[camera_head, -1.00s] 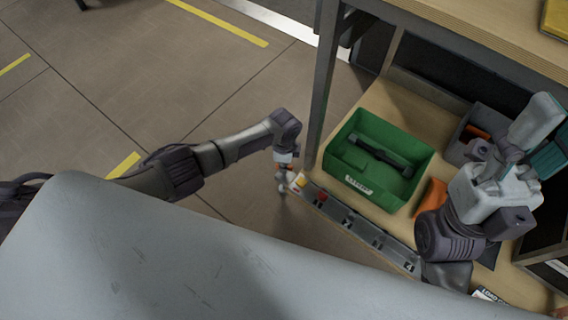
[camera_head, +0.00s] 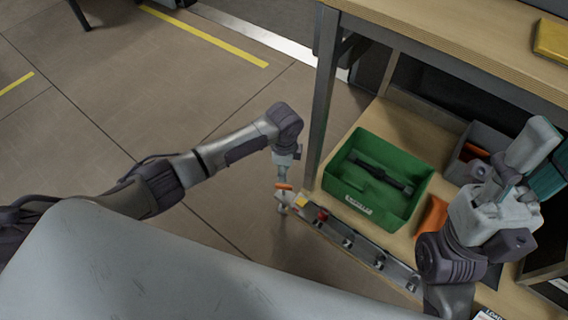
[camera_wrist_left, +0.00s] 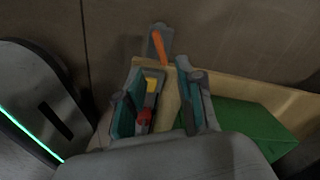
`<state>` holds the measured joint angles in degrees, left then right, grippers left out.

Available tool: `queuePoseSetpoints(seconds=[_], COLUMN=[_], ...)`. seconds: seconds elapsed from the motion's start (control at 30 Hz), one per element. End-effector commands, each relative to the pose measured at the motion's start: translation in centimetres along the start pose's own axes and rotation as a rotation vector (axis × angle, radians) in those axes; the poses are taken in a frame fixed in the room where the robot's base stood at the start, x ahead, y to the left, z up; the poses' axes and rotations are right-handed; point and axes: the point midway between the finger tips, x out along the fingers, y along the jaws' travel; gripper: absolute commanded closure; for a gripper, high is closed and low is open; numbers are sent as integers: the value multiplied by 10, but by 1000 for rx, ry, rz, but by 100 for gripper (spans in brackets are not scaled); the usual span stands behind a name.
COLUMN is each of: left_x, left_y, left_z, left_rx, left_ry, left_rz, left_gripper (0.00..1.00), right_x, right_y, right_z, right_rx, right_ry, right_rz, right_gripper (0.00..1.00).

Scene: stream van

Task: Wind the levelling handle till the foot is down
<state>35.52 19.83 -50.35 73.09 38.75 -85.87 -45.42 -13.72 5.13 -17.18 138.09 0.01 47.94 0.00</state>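A small crank-like part with an orange grip (camera_head: 284,186) sits by the front left corner of the low shelf. I take it for the levelling handle; in the left wrist view the orange grip (camera_wrist_left: 158,46) lies on a grey piece just beyond my fingertips. My left gripper (camera_wrist_left: 160,72) is open, with its teal-padded fingers apart and nothing held between them. In the head view the left gripper (camera_head: 283,172) hangs over the handle, its fingers too small to read. My right gripper (camera_head: 552,150) appears open and empty above the shelf's right side.
A green bin (camera_head: 350,192) stands on the wooden shelf. A grey strip (camera_head: 372,255) with yellow and red knobs and clips runs along the front edge. A table leg (camera_head: 322,100) rises close beside my left gripper. The floor to the left is open.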

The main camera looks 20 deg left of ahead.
Motion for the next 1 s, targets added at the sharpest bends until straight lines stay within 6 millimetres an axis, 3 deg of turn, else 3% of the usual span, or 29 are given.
queuePoseSetpoints(seconds=[0.23,0.83,0.93,1.0], left_x=[-26,-27,-22,-17], left_y=[0,1,15,36], left_z=[0,-1,-10,-22], left_rx=[0,-1,-16,-47], left_ry=[0,2,25,62], left_rz=[-1,1,3,2], left_gripper=[62,62,62,62], right_x=[0,0,0,0], right_y=[0,0,0,0], right_z=[0,0,0,0], right_rx=[0,0,0,0], right_ry=[1,1,1,1], right_rz=[0,0,0,0], right_gripper=[60,60,60,60])
